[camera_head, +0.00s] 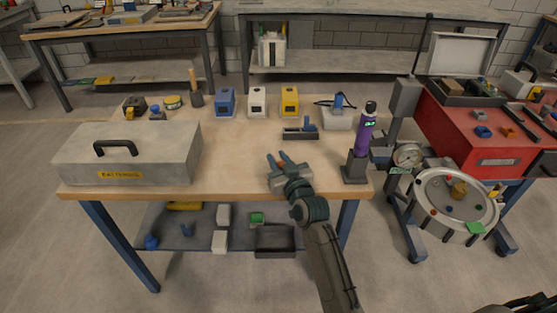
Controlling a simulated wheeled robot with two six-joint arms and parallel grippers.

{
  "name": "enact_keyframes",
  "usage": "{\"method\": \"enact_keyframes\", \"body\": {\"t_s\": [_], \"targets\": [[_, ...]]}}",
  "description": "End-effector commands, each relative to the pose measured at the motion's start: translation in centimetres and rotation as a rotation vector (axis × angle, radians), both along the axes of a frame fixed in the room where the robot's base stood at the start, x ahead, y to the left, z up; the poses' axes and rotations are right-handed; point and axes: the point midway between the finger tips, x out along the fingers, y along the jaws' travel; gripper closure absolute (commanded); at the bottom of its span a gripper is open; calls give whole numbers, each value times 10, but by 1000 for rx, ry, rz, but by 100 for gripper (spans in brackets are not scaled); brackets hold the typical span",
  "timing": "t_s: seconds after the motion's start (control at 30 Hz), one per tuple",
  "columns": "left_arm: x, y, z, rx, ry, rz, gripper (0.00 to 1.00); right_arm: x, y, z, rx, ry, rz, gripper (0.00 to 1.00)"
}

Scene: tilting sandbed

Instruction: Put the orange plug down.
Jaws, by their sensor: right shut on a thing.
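My right gripper (279,160) is over the front middle of the workbench (235,160), its fingertips pointing away from me. I cannot tell whether the plug touches the bench. My left gripper is not in view.
A grey battery box (130,155) fills the bench's left. Blue (225,103), white (257,103) and yellow (290,102) blocks stand behind. A dark holder (300,134) and purple bottle (365,130) are to the right. A round tray (455,205) stands beyond. Bench left of my gripper is clear.

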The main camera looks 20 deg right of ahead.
Motion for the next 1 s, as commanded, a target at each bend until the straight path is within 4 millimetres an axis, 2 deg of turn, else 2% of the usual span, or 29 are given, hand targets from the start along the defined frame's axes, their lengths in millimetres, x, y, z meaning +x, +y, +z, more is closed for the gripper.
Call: {"method": "enact_keyframes", "body": {"t_s": [0.2,0.23,0.3,0.33,0.73,0.8,0.87,1.0], "targets": [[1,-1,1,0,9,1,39,0,0,-3,0,0,0,100],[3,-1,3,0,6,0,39,0,0,-3,0,0,0,70],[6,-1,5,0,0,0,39,0,0,-3,0,1,0,56],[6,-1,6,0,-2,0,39,0,0,-3,0,1,0,54],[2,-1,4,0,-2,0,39,-1,0,1,0,1,0,54],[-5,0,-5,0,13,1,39,-14,-2,-2,0,2,0,54],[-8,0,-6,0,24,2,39,-26,-3,-2,0,3,0,54],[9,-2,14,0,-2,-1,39,-58,-6,-3,1,2,0,54]]}}
